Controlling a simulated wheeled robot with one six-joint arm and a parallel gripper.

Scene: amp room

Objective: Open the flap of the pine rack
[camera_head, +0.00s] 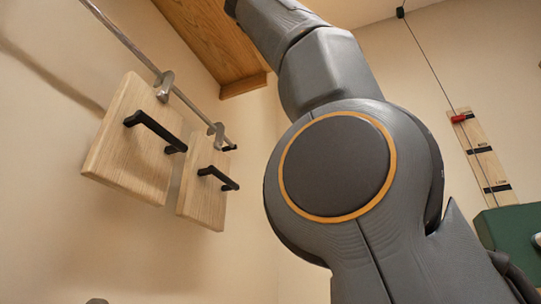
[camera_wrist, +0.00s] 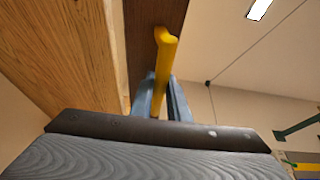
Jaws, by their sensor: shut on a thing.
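My gripper (camera_wrist: 161,92) shows in the wrist view with its two blue-grey fingers on either side of a yellow bar handle (camera_wrist: 165,55), shut on it. The handle runs along a dark brown panel (camera_wrist: 140,45), which looks like the flap. The orange-brown wooden side of the pine rack (camera_wrist: 60,50) is to the left of the panel. How far the flap stands open I cannot tell. In the head view, wood of what seems the same rack (camera_head: 215,40) shows high up at the top. My gripper is out of that view.
Two pale wooden boards (camera_head: 130,140) (camera_head: 205,185) with black handles hang from a metal rail (camera_head: 130,45) on the left wall. My arm fills the middle of the head view. A wooden strip with a red piece (camera_head: 458,118) and a green object (camera_head: 510,228) are at the right.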

